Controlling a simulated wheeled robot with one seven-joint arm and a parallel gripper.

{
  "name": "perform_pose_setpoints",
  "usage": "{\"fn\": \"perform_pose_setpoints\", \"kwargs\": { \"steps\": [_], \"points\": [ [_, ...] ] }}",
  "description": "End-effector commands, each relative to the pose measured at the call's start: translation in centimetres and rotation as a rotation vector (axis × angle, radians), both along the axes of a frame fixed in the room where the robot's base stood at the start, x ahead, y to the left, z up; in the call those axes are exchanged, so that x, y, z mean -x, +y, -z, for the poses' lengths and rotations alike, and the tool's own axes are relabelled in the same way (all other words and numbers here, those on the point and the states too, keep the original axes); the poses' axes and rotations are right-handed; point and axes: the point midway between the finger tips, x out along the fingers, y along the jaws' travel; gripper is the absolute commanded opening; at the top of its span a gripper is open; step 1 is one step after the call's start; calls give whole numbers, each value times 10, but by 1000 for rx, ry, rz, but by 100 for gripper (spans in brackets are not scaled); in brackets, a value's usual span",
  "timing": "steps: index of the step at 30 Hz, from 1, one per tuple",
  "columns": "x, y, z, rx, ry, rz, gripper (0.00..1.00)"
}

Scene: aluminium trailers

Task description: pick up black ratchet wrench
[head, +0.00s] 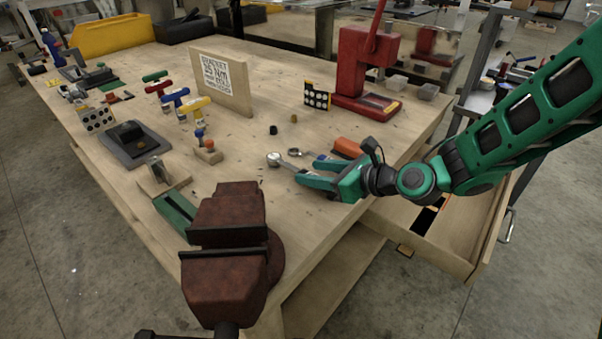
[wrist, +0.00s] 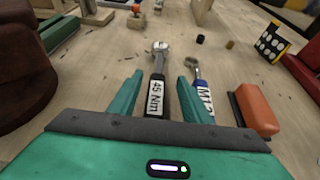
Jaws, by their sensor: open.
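The black ratchet wrench (wrist: 156,88) has a silver head and a white "45 Nm" label on its handle. It lies on the wooden workbench, with its head (head: 274,159) showing in the head view and its handle mostly hidden there by my gripper. My gripper (wrist: 161,77) is open, its green fingers on either side of the handle in the wrist view. It also shows low over the bench near the front edge in the head view (head: 309,171). Whether the fingers touch the wrench I cannot tell.
A second wrench (wrist: 202,92), blue with an "M12" label, lies close beside the right finger. An orange block (wrist: 256,108) lies further right. A dark red vise (head: 228,235) stands at the bench's near edge. A red press (head: 362,75) stands behind. An open drawer (head: 440,240) juts out below.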

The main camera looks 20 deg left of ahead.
Motion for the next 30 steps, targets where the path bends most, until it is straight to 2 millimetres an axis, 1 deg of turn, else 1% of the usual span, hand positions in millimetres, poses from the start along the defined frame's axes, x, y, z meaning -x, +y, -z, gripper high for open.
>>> {"fn": "perform_pose_setpoints", "kwargs": {
  "steps": [1, 3, 6, 14, 15, 17, 18, 19, 20, 30],
  "points": [
    [-2, 7, 3, 0, -1, -3, 44],
    [-5, 14, 7, 2, 1, -2, 44],
    [-7, 20, 8, 0, -1, -1, 44],
    [-8, 21, 9, 1, 0, 0, 44],
    [-8, 21, 9, 1, 0, 0, 34],
    [-8, 21, 9, 1, 0, 0, 20],
    [-8, 21, 9, 1, -1, 1, 10],
    [-8, 21, 9, 1, -1, 1, 3],
    [-8, 21, 9, 1, -1, 1, 0],
    [-9, 21, 6, -1, -2, 1, 0]
  ]
}}
